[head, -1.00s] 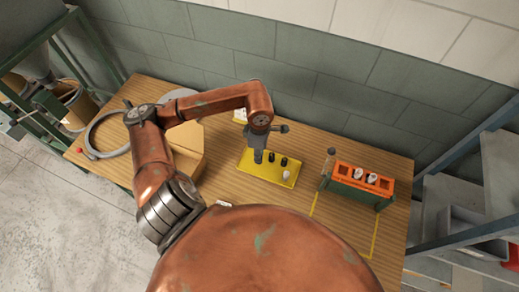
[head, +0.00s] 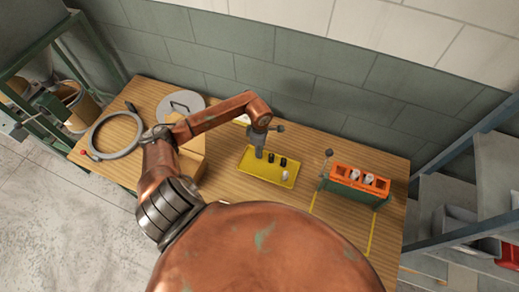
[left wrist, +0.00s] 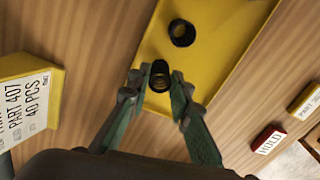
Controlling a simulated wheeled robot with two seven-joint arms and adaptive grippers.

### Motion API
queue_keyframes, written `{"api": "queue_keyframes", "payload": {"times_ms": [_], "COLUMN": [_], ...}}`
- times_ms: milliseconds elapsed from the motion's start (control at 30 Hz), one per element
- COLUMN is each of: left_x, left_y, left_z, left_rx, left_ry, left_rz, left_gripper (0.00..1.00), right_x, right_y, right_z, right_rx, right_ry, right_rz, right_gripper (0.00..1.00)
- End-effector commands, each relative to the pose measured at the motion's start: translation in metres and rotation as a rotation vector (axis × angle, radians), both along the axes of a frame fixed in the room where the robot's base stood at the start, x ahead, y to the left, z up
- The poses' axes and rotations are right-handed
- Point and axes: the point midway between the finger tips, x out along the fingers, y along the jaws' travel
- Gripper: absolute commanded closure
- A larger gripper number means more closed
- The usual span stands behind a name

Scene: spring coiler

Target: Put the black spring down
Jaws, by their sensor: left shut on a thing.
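The yellow tray (head: 252,172) lies on the wooden table in the head view; its rim also shows in the left wrist view (left wrist: 222,75). My left gripper (head: 259,154) points down over the tray's left part. In the left wrist view its fingers (left wrist: 158,88) are shut on a black spring (left wrist: 160,74), at the tray's edge in the picture. Whether its base touches the tray is not clear. Another black spring (left wrist: 182,32) stands on the tray. In the head view, small black pieces (head: 283,162) and a white one (head: 285,175) are beside the gripper. My right gripper is not seen.
An orange rack (head: 345,171) with white pieces stands right of the tray. A yellow "PART 407" label block (left wrist: 28,105) and a red label (left wrist: 268,140) flank the tray.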

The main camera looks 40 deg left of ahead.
Motion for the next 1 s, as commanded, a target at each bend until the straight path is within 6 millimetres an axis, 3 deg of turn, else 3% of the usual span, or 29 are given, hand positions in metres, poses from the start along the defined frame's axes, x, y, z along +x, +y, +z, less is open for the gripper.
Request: {"api": "queue_keyframes", "payload": {"times_ms": [267, 300, 533, 867, 1000], "left_x": [0.0, 0.0, 0.0, 0.0, 0.002], "left_y": [0.0, 0.0, 0.0, 0.0, 0.0], "left_z": [-0.004, -0.004, -0.003, 0.0, 0.013], "left_rx": [0.0, -0.001, -0.001, -0.001, 0.001], "left_ry": [0.0, 0.0, 0.0, 0.0, -0.005], "left_rz": [-0.001, -0.001, 0.0, 0.0, -0.002], "left_gripper": [1.0, 0.8, 0.64, 0.64, 0.64], "right_x": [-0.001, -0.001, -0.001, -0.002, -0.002], "right_y": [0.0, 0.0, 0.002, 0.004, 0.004], "right_z": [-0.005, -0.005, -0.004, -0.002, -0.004], "right_rx": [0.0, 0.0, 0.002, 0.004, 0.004], "right_ry": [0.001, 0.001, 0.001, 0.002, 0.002], "right_rz": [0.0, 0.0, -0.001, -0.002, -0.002], "right_gripper": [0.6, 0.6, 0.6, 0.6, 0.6]}}
